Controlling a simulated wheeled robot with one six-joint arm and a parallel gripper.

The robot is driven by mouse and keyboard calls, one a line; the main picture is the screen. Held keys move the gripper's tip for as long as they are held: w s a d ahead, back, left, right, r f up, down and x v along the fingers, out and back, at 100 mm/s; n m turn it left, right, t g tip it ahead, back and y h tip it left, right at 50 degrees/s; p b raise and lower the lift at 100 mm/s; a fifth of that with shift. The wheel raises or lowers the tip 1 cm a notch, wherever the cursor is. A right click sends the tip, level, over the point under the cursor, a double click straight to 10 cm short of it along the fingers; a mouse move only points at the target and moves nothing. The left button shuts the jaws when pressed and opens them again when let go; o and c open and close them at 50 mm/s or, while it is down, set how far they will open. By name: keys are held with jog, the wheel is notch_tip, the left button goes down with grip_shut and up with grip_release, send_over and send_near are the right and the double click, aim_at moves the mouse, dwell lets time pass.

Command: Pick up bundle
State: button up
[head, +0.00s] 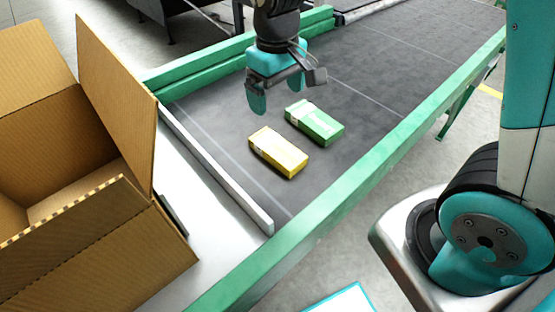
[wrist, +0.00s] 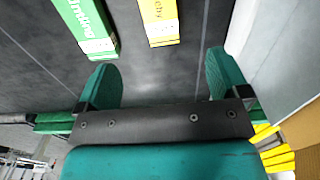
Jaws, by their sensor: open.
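Two bundles lie flat on the dark conveyor belt (head: 380,60), side by side with a gap between them. The yellow bundle (head: 279,152) is nearer the box and the green bundle (head: 315,122) is to its right. In the wrist view the green bundle (wrist: 88,25) is at upper left and the yellow bundle (wrist: 160,20) is at top centre. My gripper (head: 271,92) hangs above the belt, behind and left of both bundles. In the wrist view my gripper (wrist: 162,85) has its teal fingers wide apart, with only belt between them.
An open cardboard box (head: 95,225) stands at the left, flaps up. A metal bar (head: 215,170) crosses the belt's end beside it. Green rails (head: 350,185) edge the belt. The belt beyond the bundles is clear.

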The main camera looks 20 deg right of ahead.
send_over(277, 147)
jog(key=f, duration=1.1)
jog(key=shift+s+p, duration=0.2)
jog(key=shift+p, duration=0.15)
jog(key=shift+w+f+p, duration=0.2)
jog(key=shift+f+p, duration=0.3)
jog(key=shift+f, duration=2.15)
jog(key=shift+c, duration=0.2)
jog(key=c, duration=1)
